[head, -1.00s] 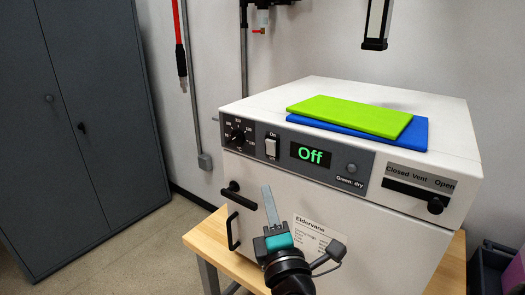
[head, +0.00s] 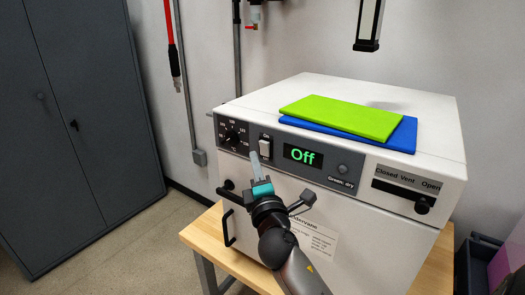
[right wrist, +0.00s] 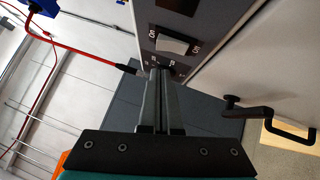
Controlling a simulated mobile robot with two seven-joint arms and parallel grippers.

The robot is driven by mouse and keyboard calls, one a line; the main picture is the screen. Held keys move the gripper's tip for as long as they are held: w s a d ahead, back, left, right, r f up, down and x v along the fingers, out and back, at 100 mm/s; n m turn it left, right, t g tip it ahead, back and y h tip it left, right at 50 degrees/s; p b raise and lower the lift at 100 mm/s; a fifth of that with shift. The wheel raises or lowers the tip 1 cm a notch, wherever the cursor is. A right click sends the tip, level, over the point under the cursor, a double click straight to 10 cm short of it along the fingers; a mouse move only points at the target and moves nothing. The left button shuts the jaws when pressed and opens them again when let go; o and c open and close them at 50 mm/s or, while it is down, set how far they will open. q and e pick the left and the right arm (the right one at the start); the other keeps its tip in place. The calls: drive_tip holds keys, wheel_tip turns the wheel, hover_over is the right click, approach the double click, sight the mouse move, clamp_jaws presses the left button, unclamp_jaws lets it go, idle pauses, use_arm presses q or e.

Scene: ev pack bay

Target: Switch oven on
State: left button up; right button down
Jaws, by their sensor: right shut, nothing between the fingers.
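The white oven (head: 395,225) stands on a wooden bench, and its display (head: 303,156) reads "Off" in green. A white rocker switch (head: 265,148) marked "On" sits left of the display, and it also shows in the right wrist view (right wrist: 173,45). A temperature dial (head: 233,137) is to its left. My right gripper (head: 254,156) is shut and empty, its fingertips just below and left of the switch in the head view. In the right wrist view the fingertips (right wrist: 158,70) point at the panel just below the switch; whether they touch it I cannot tell. My left gripper is not in view.
Green (head: 340,117) and blue (head: 400,137) slabs lie on the oven top. A door handle (head: 228,228) and latch (head: 228,189) stick out left of my right arm. A vent slider (head: 421,207) is on the right. A grey cabinet (head: 85,130) stands at left.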

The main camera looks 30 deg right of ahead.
sight(262, 144)
drive_tip(key=shift+w+d+r+p, duration=0.15)
drive_tip(key=shift+w+d+r, duration=0.1)
drive_tip(key=shift+d, duration=0.4)
drive_tip(key=shift+w+d+r+p, duration=0.15)
drive_tip(key=shift+w+d, duration=0.05)
drive_tip(key=shift+d, duration=0.45)
drive_tip(key=shift+d+r, duration=0.25)
